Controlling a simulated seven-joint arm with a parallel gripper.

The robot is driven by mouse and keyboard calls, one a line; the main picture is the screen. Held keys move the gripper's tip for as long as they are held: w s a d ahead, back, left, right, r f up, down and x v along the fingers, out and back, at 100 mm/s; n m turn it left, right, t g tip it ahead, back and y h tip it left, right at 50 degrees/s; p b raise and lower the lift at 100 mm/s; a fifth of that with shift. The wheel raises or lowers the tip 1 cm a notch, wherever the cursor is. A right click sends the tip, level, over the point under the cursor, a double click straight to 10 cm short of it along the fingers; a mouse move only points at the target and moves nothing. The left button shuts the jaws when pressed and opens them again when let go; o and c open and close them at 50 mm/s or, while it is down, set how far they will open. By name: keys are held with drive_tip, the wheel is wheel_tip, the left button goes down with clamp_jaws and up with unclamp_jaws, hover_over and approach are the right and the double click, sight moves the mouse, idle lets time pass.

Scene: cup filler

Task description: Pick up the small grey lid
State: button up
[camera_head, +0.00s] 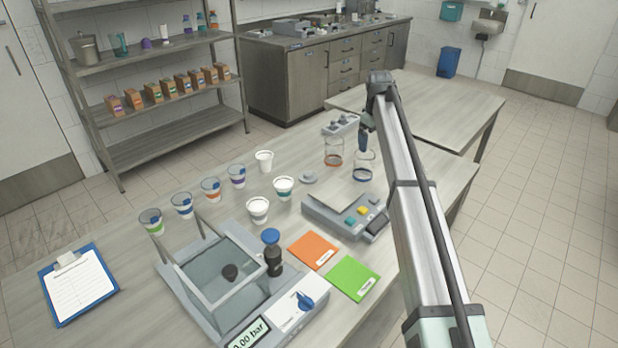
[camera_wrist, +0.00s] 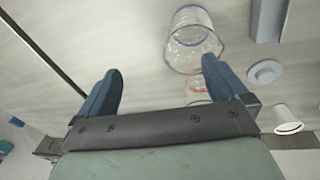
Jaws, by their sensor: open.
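The small grey lid (camera_head: 309,177) is a flat disc with a raised middle. It lies on the table between the white cups and the glass beakers. In the wrist view the lid (camera_wrist: 265,73) is at the right, outside the span of my fingers. My gripper (camera_head: 363,140), with blue fingers, is above the beakers, to the right of the lid in the head view. In the wrist view my gripper (camera_wrist: 163,68) is open, with nothing seen held between the fingers.
A blue-marked beaker (camera_head: 364,167) and an orange-marked beaker (camera_head: 334,153) stand near my gripper. White cups (camera_head: 283,187) stand left of the lid. A grey device with coloured buttons (camera_head: 345,217) lies in front. A vacuum chamber (camera_head: 220,275) occupies the table's near part.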

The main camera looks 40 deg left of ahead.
sight(310, 174)
drive_tip(key=s+a+r+n+g, duration=0.2)
drive_tip(key=s+a+n, duration=0.2)
drive_tip(key=s+a, duration=1.1)
drive_tip(key=shift+h, duration=0.4)
drive_tip(key=f, duration=0.4)
drive_tip(key=s+d+f, duration=0.1)
drive_tip(key=f, duration=0.8)
drive_tip(key=shift+s+d+f, duration=0.15)
drive_tip(key=shift+d+f, duration=0.1)
drive_tip(key=shift+f, duration=0.15)
drive_tip(key=shift+c, duration=0.4)
drive_tip(key=c, duration=1)
